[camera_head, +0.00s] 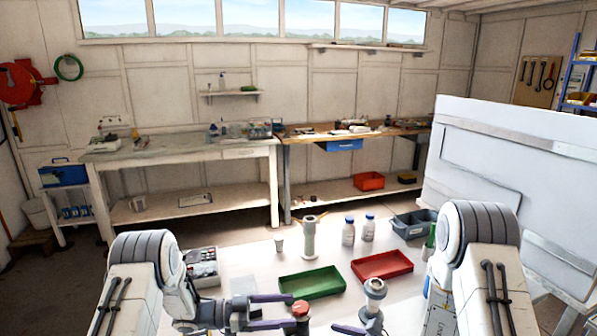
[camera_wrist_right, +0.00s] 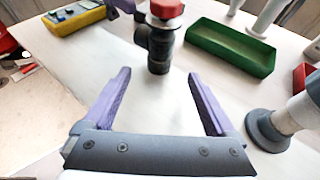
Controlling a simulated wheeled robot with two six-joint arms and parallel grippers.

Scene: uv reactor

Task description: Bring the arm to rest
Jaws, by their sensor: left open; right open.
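My left gripper (camera_head: 290,309) is low at the front of the white table, its purple fingers apart. Its tips are close to the left side of a dark fitting with a red knob (camera_head: 300,308); I cannot tell if they touch. My right gripper (camera_wrist_right: 159,74) is open and empty in the right wrist view, its two purple fingers spread above bare tabletop. The same dark fitting (camera_wrist_right: 160,48) stands upright beyond its fingertips. In the head view only part of the right gripper (camera_head: 350,329) shows at the bottom edge.
On the table (camera_head: 238,262) are a green tray (camera_head: 312,283), a red tray (camera_head: 382,266), white bottles (camera_head: 348,232), a pale column (camera_head: 308,238) and a lamp-like stand (camera_head: 374,295). A yellow-and-blue meter (camera_wrist_right: 76,18) lies at upper left in the wrist view. A white panel (camera_head: 515,180) stands right.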

